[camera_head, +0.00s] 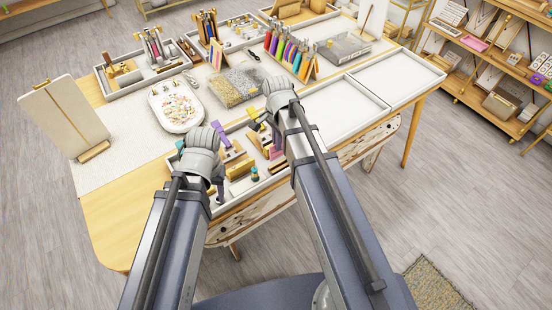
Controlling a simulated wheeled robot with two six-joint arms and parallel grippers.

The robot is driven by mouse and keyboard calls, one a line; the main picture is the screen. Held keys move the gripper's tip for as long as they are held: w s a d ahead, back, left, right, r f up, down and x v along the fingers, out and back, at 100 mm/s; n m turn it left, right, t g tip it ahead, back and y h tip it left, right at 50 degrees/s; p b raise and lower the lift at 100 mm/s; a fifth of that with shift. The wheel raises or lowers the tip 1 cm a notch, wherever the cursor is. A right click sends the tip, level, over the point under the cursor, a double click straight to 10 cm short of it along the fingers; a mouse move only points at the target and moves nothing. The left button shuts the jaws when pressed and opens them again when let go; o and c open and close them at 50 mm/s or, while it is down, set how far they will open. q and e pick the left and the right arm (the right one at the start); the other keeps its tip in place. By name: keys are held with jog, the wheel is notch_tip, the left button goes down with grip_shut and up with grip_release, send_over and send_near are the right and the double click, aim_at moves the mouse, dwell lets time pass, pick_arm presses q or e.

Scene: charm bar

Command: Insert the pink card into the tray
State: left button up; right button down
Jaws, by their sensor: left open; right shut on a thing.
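A small pink piece, which looks like the pink card (276,153), shows just below my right wrist, at the front white tray. My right gripper (275,132) is shut on it; the fingertips are mostly hidden by my arm. The white tray (345,110) runs along the table's front edge in sections. Its right sections look empty, and its left section holds wooden stands and small coloured items. My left gripper (218,185) is open and points down over the tray's left end, partly hidden by its wrist. Whether the card touches the tray cannot be told.
A bowl-like white dish (176,105) of beads, a grey textured pad (238,86), a rack of coloured cards (288,58) and a grey box (345,48) stand behind the tray. An upright board (65,118) stands at left. The table's left front corner (120,215) is bare.

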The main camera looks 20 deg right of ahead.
notch_tip(320, 180, down, 3)
jog(key=shift+d+r+b, duration=0.15)
jog(key=shift+b, duration=0.6)
pick_arm(q)
jog(key=f, duration=0.2)
jog(key=shift+d+f, duration=0.25)
jog(key=shift+f, duration=0.1)
pick_arm(e)
jog(key=shift+d, duration=0.1)
